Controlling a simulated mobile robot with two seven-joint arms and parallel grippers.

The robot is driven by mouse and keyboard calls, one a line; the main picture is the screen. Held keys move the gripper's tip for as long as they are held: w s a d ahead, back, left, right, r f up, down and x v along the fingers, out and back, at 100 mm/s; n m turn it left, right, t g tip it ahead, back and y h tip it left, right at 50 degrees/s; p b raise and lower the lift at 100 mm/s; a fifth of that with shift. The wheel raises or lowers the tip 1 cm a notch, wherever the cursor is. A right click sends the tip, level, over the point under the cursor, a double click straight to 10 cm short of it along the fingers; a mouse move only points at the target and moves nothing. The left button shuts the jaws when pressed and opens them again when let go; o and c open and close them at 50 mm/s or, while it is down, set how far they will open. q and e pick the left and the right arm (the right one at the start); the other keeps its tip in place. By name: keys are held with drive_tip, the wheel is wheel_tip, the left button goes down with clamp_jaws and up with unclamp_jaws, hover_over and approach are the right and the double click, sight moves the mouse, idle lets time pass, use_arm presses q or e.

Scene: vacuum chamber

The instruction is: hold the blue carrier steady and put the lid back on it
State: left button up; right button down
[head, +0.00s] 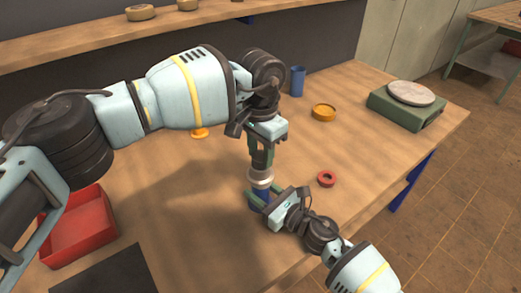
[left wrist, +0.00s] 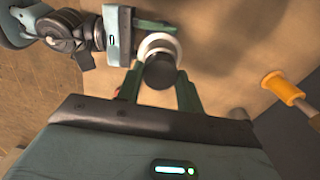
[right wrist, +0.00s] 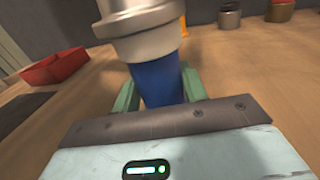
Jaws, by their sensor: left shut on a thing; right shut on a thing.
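The blue carrier (head: 258,202) stands upright near the front of the table. My right gripper (head: 265,196) is shut around its blue body, which also shows between the green fingers in the right wrist view (right wrist: 158,84). The pale metal lid (head: 261,180) is directly above the carrier, in line with it; it also shows in the right wrist view (right wrist: 140,28). My left gripper (head: 262,162) points down from above and is shut on the lid's dark knob (left wrist: 160,71). The lid looks in contact with the carrier's top, but I cannot tell whether it is fully seated.
A red ring (head: 327,179) lies right of the carrier. Behind are an orange dish (head: 323,113), a blue cup (head: 298,80) and a green stand (head: 406,108) with a round plate. A red tray (head: 78,230) and dark mat (head: 105,275) lie left. An orange spool (head: 200,132) sits behind.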

idle(0.3)
use_arm(q)
drive_tip(key=o, duration=1)
drive_tip(key=shift+r, duration=2.25)
drive_tip(key=shift+c, duration=0.6)
